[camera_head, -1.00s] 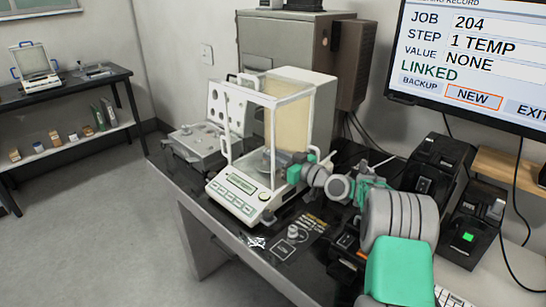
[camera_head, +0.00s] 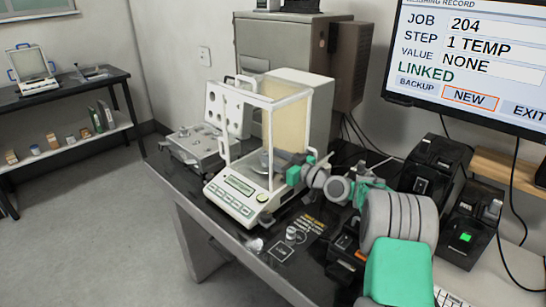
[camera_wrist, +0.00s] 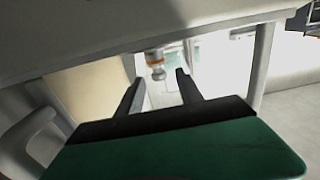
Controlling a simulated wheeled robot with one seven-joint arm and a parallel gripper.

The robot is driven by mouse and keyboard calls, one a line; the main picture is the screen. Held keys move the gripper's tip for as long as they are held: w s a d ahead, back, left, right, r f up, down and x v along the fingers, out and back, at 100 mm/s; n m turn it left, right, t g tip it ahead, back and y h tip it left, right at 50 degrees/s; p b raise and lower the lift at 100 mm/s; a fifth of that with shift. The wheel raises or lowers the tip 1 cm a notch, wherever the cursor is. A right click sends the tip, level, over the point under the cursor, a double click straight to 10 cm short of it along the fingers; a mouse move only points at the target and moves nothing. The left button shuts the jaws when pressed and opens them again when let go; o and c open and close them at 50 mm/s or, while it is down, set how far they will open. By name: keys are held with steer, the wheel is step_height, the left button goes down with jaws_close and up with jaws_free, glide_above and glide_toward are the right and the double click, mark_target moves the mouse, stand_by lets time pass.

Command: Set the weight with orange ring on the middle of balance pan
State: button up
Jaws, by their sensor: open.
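The weight with orange ring (camera_wrist: 156,62) shows in the wrist view just beyond and between my gripper's fingertips (camera_wrist: 160,78), with a gap on both sides. My gripper is open. In the head view my gripper (camera_head: 282,157) reaches through the right side of the balance's glass shield, over the balance pan (camera_head: 257,163). The fingers hide part of the pan, and I cannot make out the ringed weight there. I cannot tell whether the weight stands at the middle of the pan. The white balance (camera_head: 236,201) has a lit green display.
A small metal weight (camera_head: 291,233) stands on the dark table (camera_head: 225,228) in front of the balance, beside a crumpled clear thing (camera_head: 254,244). The shield's frame (camera_head: 269,135) stands close around my gripper. Black devices (camera_head: 432,165) stand right.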

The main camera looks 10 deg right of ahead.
steer(key=b+v, duration=0.1)
steer(key=v, duration=1)
steer(key=shift+s+d, duration=0.3)
